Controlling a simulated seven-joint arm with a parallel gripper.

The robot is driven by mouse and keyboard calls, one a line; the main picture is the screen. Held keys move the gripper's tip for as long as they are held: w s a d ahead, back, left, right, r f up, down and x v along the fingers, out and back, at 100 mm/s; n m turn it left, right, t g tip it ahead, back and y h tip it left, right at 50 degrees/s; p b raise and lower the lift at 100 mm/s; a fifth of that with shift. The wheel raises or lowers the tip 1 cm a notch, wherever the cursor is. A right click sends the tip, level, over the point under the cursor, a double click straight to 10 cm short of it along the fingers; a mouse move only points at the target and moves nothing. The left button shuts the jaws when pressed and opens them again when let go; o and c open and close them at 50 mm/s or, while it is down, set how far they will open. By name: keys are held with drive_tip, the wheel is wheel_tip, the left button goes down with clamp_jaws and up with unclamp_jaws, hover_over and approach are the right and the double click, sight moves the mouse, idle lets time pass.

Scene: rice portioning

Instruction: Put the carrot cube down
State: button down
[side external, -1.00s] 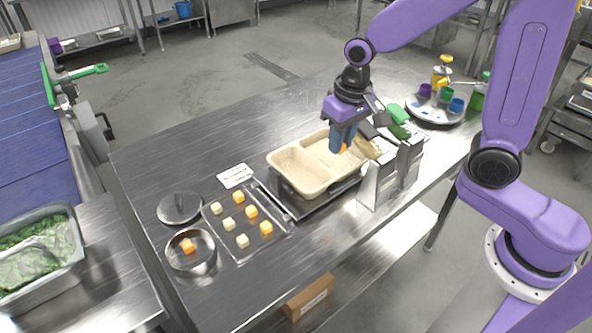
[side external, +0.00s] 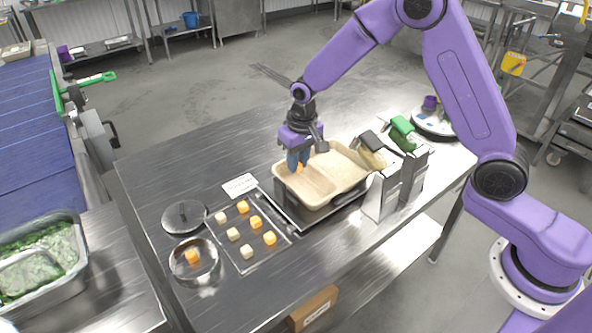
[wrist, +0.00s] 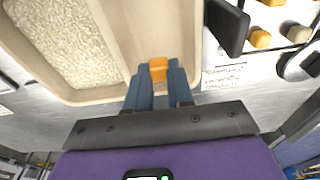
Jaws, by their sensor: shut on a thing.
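My gripper (side external: 298,164) points down over the back left part of the beige two-compartment tray (side external: 318,203). It is shut on an orange carrot cube (side external: 300,168), which shows between the blue fingertips in the wrist view (wrist: 158,69). The cube is above the tray's empty compartment, near its edge; its exact height is unclear. The other compartment holds white rice (wrist: 65,45). Several orange and pale cubes sit in rows on a flat metal tray (side external: 266,257). Another orange cube (side external: 193,257) lies in a round metal bowl (side external: 213,270).
A metal lid (side external: 184,216) and a white card (side external: 240,186) lie near the bowl and cubes. Grey upright stands (side external: 382,195) with green- and beige-topped tools stand close right of the beige tray. The back left of the steel table (side external: 190,165) is clear.

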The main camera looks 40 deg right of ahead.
sight(299, 166)
drive_tip(key=shift+w+f, duration=0.15)
drive_tip(key=shift+f, duration=0.1)
drive_tip(key=shift+w+f, duration=0.1)
drive_tip(key=shift+f, duration=1.55)
drive_tip(key=shift+f, duration=0.1)
drive_tip(key=c, duration=1.3)
unclamp_jaws()
drive_tip(key=r, duration=0.7)
drive_tip(key=s+r, duration=0.1)
drive_tip(key=r, duration=0.3)
drive_tip(key=shift+s+r, duration=0.1)
drive_tip(key=shift+r, duration=0.05)
drive_tip(key=shift+s+r, duration=0.1)
drive_tip(key=shift+r, duration=0.35)
